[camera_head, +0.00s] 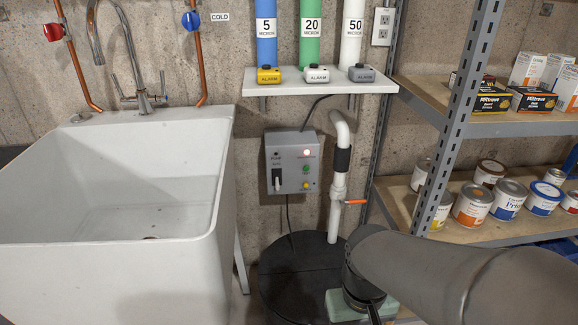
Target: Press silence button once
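A grey control box (292,162) is mounted on the concrete wall below a white shelf. The small labels are too blurred to read, so I cannot tell which part is marked silence. My gripper (373,314) is low at the bottom edge, well below and right of the box. Its fingers are mostly cut off, so its opening does not show.
The shelf (300,88) holds yellow, white and grey alarm units (317,74) under coloured tubes. A white pipe (338,190) with an orange valve handle (355,202) stands right of the box. A white sink (110,190) is left; metal shelving (455,120) with cans is right.

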